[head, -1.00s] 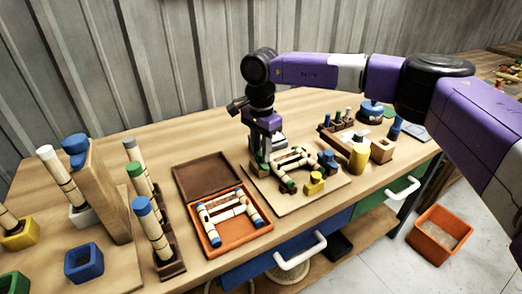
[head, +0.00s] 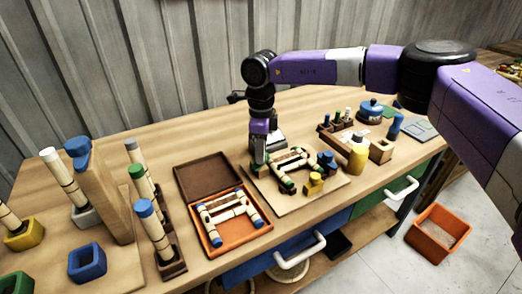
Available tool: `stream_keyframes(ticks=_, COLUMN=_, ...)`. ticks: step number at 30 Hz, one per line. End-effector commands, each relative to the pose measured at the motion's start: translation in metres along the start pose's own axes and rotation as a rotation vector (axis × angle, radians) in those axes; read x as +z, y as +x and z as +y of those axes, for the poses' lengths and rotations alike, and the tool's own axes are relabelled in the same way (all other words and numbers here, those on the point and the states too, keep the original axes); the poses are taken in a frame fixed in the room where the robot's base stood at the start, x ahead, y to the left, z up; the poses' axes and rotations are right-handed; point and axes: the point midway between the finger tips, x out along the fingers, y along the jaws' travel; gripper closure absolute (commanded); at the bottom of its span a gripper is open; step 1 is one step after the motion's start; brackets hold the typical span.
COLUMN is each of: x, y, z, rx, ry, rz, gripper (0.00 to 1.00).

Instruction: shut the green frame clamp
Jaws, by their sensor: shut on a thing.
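A bending board (head: 318,194) lies on the bench with a rattan frame (head: 290,162) and several small coloured clamps. The green frame clamp (head: 257,172) is at the board's left back corner, small and mostly hidden beneath my gripper. My gripper (head: 258,161) points straight down there, with its jaws shut on the clamp. Whether the clamp itself is open or shut cannot be made out.
An open orange case (head: 215,250) with rattan pieces stands left of the board. Rattan poles in coloured holders and a blue block (head: 86,263) fill the left. An orange bin (head: 438,233) is on the floor.

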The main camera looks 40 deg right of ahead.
Motion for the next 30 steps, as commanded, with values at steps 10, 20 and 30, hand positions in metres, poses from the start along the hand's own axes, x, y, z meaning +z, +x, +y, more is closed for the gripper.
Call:
stream_keyframes(ticks=10, x=-0.0004, y=-0.0017, z=-0.0006, rx=-0.001, ry=0.303, rz=0.001, gripper=1.0)
stream_keyframes(ticks=20, x=-0.0004, y=-0.0017, z=-0.0009, rx=-0.002, ry=0.484, rz=0.0, gripper=1.0)
stream_keyframes(ticks=30, x=-0.0005, y=-0.0015, z=-0.001, rx=-0.002, ry=0.544, rz=0.0, gripper=1.0)
